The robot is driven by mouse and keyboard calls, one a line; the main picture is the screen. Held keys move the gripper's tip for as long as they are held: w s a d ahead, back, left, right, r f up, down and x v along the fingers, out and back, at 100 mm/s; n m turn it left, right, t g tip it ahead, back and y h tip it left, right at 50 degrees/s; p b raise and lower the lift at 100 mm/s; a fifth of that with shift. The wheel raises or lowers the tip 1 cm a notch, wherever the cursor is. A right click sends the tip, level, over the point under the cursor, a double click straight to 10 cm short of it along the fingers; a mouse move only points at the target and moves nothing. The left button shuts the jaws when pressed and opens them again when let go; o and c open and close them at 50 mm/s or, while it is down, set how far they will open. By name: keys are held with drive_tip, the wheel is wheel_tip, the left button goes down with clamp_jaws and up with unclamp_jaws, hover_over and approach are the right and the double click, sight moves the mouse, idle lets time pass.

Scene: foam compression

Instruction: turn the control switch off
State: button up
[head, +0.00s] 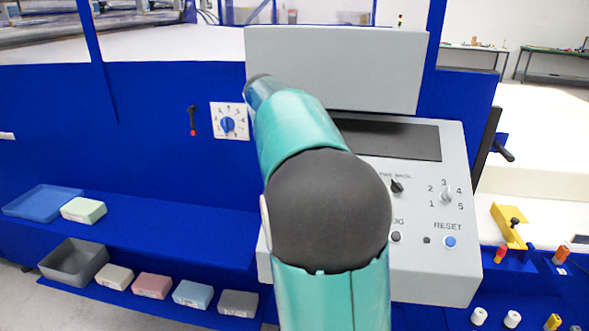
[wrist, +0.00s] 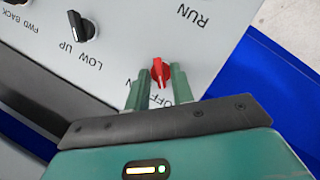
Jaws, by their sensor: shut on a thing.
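The control switch is a small red knob (wrist: 160,70) on the grey control panel (wrist: 125,55), seen in the wrist view. My gripper (wrist: 161,80) has its two green fingers on either side of the red knob and is shut on it. Part of an "OFF" label shows beside the fingers, and a "RUN" label stands farther up the panel. I cannot tell for certain which label the knob points to. In the head view my arm covers part of the panel (head: 425,275), and neither the gripper nor the red knob shows.
Black knobs marked "LOW UP" (wrist: 82,27) and "FWD BACK" sit near the red one. In the head view, a numbered knob (head: 446,194) and a blue reset button (head: 450,242) lie right of my arm. Foam blocks and trays (head: 73,262) line the lower left ledges.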

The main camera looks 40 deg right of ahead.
drive_tip(key=o, duration=0.7)
drive_tip(key=shift+c, duration=0.2)
drive_tip(key=v, duration=1.3)
drive_tip(key=shift+r, duration=0.35)
drive_tip(key=shift+a, duration=0.15)
